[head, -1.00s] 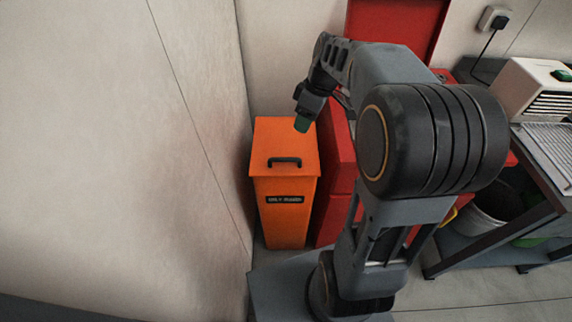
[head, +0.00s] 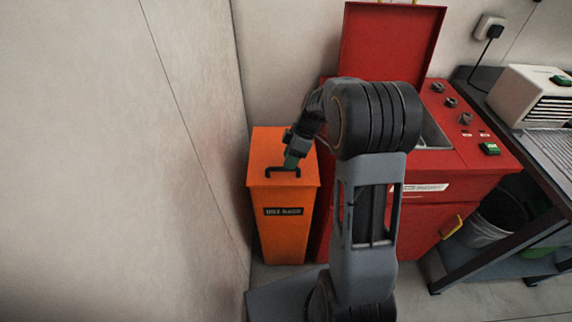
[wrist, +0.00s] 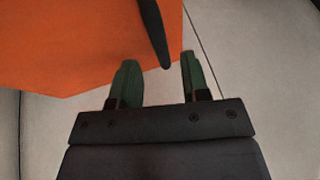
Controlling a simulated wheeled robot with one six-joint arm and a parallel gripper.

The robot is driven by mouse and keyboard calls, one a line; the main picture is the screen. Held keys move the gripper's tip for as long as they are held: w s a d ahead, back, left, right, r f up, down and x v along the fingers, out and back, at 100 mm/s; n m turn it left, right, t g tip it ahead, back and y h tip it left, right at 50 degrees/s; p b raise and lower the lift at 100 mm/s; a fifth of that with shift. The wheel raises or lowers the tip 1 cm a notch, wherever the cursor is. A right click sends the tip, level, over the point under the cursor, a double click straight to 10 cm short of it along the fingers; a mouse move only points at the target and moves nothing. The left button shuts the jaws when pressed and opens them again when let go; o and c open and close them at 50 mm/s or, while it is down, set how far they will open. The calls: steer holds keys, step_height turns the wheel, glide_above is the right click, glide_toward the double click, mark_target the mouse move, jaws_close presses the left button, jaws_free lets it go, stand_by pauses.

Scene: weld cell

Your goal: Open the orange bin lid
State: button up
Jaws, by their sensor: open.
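The orange bin (head: 286,238) stands against the left wall, with its flat orange lid (head: 265,146) lying shut on top. A dark bar handle (head: 271,172) is near the front edge of the lid. My gripper (head: 291,161) is over the lid, right at the handle. In the wrist view my two green fingers (wrist: 160,72) are apart and empty. The end of the dark handle (wrist: 153,34) shows just beyond the fingertips, in line with the gap between them. The orange lid (wrist: 65,42) fills the upper left there. I cannot tell whether the fingers touch the handle.
A red cabinet (head: 458,160) with a raised red lid (head: 385,45) stands right beside the bin. A workbench with a white box (head: 535,95) is at the right, with a bucket (head: 497,218) below. The wall (head: 185,130) is close on the bin's left.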

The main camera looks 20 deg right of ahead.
steer(key=shift+x, duration=1.45)
jaws_close()
